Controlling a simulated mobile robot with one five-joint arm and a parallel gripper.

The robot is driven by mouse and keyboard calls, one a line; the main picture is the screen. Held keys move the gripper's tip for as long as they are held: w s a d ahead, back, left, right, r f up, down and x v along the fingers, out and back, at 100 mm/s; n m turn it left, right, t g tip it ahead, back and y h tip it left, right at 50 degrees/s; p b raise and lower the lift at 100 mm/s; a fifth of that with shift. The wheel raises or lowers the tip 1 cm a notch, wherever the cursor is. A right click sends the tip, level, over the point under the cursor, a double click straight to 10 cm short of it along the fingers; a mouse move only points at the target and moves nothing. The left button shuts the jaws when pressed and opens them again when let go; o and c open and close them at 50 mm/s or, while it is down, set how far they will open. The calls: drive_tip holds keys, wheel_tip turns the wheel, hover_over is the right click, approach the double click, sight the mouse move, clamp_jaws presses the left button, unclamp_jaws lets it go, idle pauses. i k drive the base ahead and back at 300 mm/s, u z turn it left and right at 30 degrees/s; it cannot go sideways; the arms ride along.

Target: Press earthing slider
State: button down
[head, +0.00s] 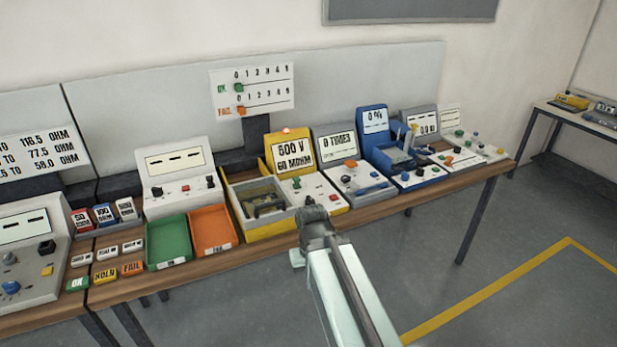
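A yellow tester (289,157) with a display reading "500 V 60 MOHM" stands near the middle of the bench. Its white front panel (318,189) carries small green and red controls. A yellow open box (266,228) with a dark part inside stands at its left. I cannot tell which control is the earthing slider, as no label for it is readable. My gripper (309,212) is in front of the tester and covers part of its lower front edge. The fingers are small and seen from behind, so their opening cannot be told.
A green tray (168,243) and an orange tray (213,231) lie left of the yellow box. A grey unit (336,144) and a blue unit (374,122) stand right of the tester. An OK/FAIL board (265,92) stands behind. The floor before the bench is open.

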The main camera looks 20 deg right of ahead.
sight(296, 180)
drive_tip(key=z, duration=0.25)
drive_tip(key=i, duration=0.5)
drive_tip(key=u, duration=2.1)
drive_tip(key=i, duration=0.45)
drive_tip(key=u, duration=0.15)
